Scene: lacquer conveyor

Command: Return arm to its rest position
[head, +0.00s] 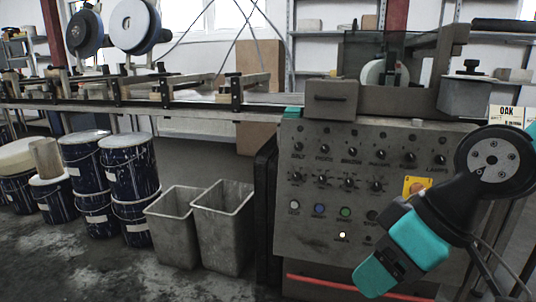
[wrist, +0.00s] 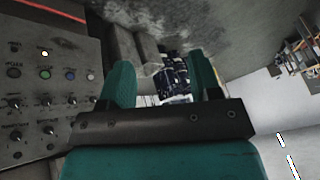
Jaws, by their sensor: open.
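My gripper (head: 376,276) is at the lower right of the head view, in front of the grey control panel (head: 312,216) and pointing down and left. In the wrist view, my gripper (wrist: 162,72) shows two teal fingers spread apart with nothing between them. The panel, with its knobs and coloured buttons, also shows at the left of the wrist view (wrist: 30,95). A small lamp (head: 342,235) on the panel glows. I cannot tell the exact distance between my gripper and the panel.
Two grey bins (head: 172,232) stand on the floor beside the panel. Several dark blue drums (head: 128,168) stand left of them. The conveyor (head: 190,101) runs behind, above floor level. A yellow-backed button (head: 416,186) sits near my arm. Floor in front of the bins is clear.

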